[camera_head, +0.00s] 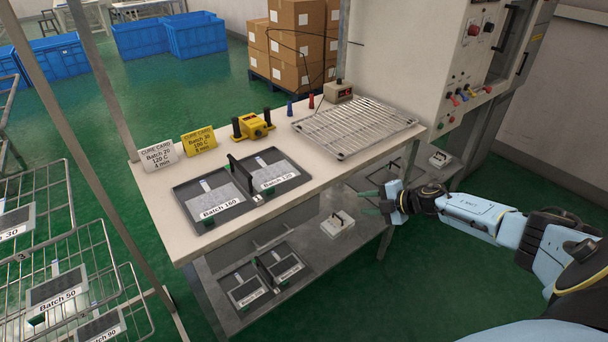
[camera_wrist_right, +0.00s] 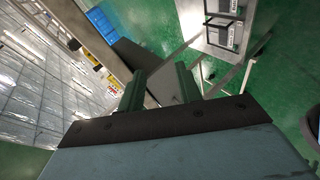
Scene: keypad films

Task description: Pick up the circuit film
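No single piece is clearly marked as the circuit film. Dark flat pieces with a pale strip and a batch label lie in two black trays on the bench: Batch 160 (camera_head: 220,200) on the left and Batch 120 (camera_head: 276,173) on the right. My right gripper (camera_head: 368,202) is right of the bench's front edge, below the top and well away from these trays. Its two green fingers are apart, with nothing between them; they also show in the right wrist view (camera_wrist_right: 160,88). My left gripper is not in view.
The bench top (camera_head: 161,216) also carries a wire rack (camera_head: 357,127), a yellow device (camera_head: 252,126) and two cure cards. A lower shelf (camera_head: 211,303) holds more batch trays. A wire stand (camera_head: 67,219) with batch pieces is at left. A machine (camera_head: 478,60) stands at the back right.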

